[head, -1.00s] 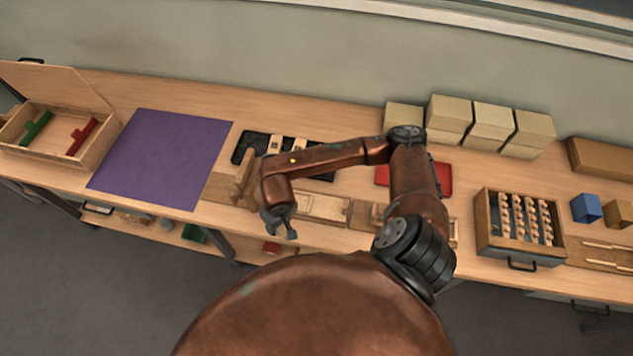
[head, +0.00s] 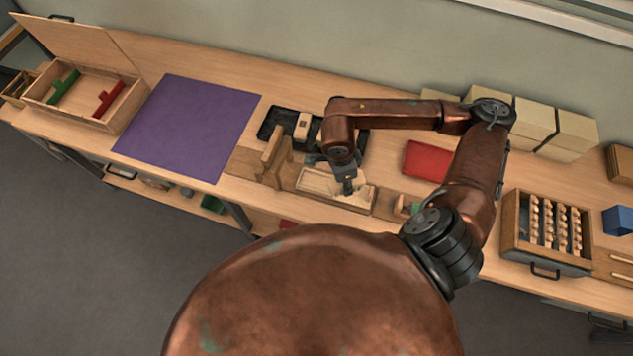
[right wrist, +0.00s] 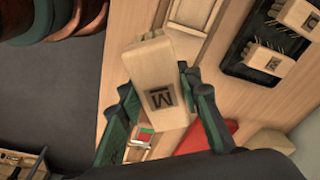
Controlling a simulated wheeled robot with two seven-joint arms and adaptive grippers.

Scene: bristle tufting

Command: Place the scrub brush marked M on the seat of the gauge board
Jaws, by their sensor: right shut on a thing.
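The scrub brush marked M (right wrist: 158,85) is a pale wooden block with a dark M on its face. It shows in the right wrist view between the green-edged fingers of my right gripper (right wrist: 165,110), which is shut on it. In the head view my right gripper (head: 347,184) hangs over a pale framed wooden tray (head: 312,182); the brush is hard to make out there. Left of it stands a wooden fixture with an upright piece (head: 273,153); I cannot tell for sure which is the gauge board. My left gripper is out of view.
A black tray (right wrist: 240,62) with other marked brushes lies behind. A red pad (head: 428,160) lies to the right, a bead rack (head: 548,225) farther right. A purple mat (head: 190,127) gives free room at left. Boxes (head: 535,120) stand along the wall.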

